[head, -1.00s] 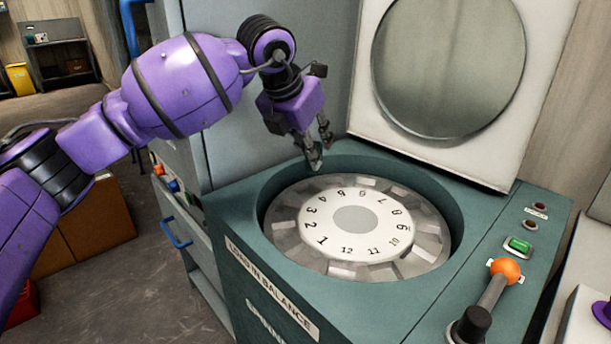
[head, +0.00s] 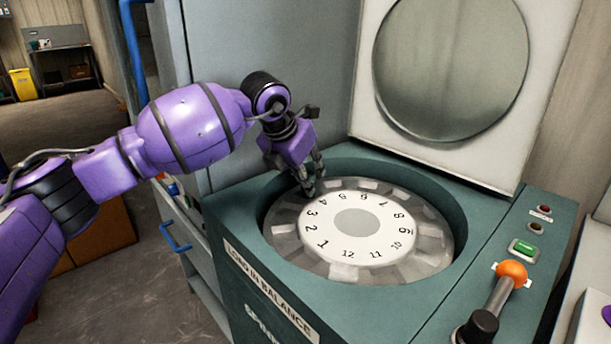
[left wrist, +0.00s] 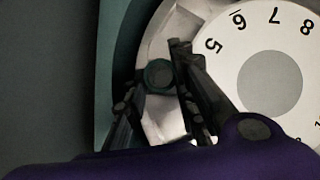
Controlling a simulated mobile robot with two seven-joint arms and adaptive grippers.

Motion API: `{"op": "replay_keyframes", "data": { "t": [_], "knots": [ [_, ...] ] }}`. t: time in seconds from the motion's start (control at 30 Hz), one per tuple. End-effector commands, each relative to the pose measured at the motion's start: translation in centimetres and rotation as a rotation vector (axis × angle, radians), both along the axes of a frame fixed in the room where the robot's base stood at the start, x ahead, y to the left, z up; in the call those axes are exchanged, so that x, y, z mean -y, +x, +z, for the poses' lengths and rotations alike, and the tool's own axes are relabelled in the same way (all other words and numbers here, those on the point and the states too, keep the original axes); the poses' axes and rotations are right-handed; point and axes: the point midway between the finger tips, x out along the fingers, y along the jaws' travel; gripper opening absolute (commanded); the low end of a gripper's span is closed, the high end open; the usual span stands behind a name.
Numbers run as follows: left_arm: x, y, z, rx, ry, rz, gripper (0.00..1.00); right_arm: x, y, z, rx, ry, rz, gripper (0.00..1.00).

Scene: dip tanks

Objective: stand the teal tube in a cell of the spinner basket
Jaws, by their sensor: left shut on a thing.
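The teal tube (left wrist: 158,74) shows end-on as a dark teal round between the fingers in the left wrist view. My left gripper (left wrist: 160,78) is shut on it. In the head view my left gripper (head: 309,190) points down at the far left part of the spinner basket (head: 386,226), close to the numbers 4 and 5. The tube cannot be made out there. The basket has a white numbered disc with cells around it; it also shows in the left wrist view (left wrist: 232,62). Whether the tube's lower end is inside a cell is hidden. My right gripper is out of view.
The teal spinner housing (head: 235,225) rings the basket with a raised rim close to my gripper. Its white lid (head: 362,105) stands open behind.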

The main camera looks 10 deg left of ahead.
Motion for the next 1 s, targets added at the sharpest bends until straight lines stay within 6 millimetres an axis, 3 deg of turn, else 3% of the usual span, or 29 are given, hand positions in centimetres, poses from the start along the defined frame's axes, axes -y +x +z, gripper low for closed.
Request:
{"op": "replay_keyframes", "data": {
  "t": [0.47, 0.5, 0.63, 1.0],
  "knots": [
    [0.0, 0.0, -1.2, -0.001, 0.000, 0.001, 0.00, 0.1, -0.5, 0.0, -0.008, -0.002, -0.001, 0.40],
    [0.0, 0.0, -1.3, -0.002, 0.001, 0.000, 0.27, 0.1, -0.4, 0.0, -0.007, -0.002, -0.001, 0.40],
    [0.0, -0.1, -1.3, -0.004, 0.001, -0.001, 0.43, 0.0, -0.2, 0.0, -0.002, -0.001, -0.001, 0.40],
    [0.0, -0.1, -1.1, -0.003, 0.001, 0.000, 0.43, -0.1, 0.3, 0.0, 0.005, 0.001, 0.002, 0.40]
  ]
}}
